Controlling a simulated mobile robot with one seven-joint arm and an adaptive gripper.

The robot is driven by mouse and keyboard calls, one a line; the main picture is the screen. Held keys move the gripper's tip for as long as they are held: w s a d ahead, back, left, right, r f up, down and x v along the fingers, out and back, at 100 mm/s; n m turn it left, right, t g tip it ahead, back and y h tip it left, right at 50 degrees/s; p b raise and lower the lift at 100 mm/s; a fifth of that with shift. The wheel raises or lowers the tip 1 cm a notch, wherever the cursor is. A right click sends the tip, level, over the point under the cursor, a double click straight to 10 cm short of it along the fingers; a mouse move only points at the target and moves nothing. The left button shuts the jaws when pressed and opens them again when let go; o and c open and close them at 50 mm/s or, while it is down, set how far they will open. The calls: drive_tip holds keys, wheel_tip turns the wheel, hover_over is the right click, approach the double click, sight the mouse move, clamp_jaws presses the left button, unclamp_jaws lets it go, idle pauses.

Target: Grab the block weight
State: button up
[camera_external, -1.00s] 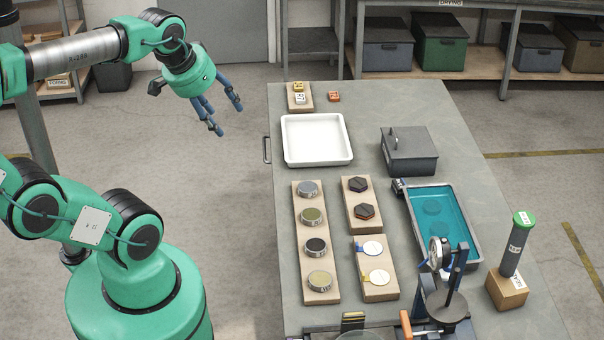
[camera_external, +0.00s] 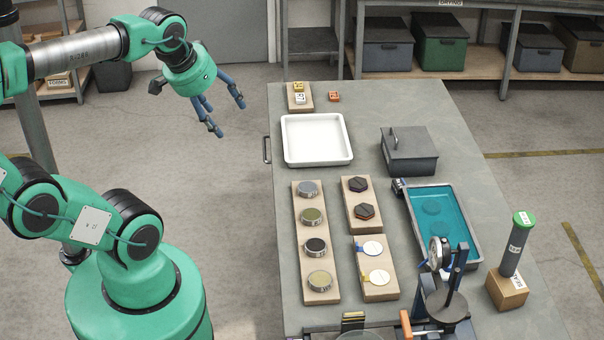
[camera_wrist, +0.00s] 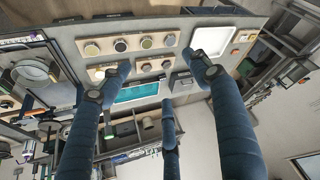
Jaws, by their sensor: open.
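Several small blocks are at the far left end of the grey table; I cannot tell which one is the block weight. A yellow block (camera_external: 298,87) and a white block (camera_external: 300,98) sit on a short wooden board (camera_external: 307,106). An orange-red block (camera_external: 334,97) lies on the bare table just right of the board. My gripper (camera_external: 227,116) hangs in the air left of the table, well apart from the blocks. Its blue fingers are spread and empty. In the wrist view the open fingers (camera_wrist: 160,85) point toward the table, and the blocks are tiny beside the white tray.
A white tray (camera_external: 287,150) stands near the blocks. A grey lidded box (camera_external: 410,158), a teal liquid bath (camera_external: 425,204), wooden boards with round pieces (camera_external: 298,232) and a dial gauge stand (camera_external: 440,255) fill the rest. Bare table lies right of the blocks.

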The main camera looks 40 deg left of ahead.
drive_tip(key=w+d+r+m+g, duration=0.2)
drive_tip(key=w+d, duration=0.1)
drive_tip(key=w, duration=1.3)
drive_tip(key=m+g, duration=0.4)
drive_tip(key=m, duration=0.1)
hover_over(400, 183)
wheel_tip(400, 183, down, 28)
drive_tip(key=shift+w+f, duration=0.1)
drive_tip(key=shift+f, duration=0.1)
drive_tip(key=shift+f, duration=0.15)
drive_tip(key=shift+f+b, duration=0.85)
drive_tip(key=shift+f, duration=3.3)
drive_tip(key=shift+f, duration=0.1)
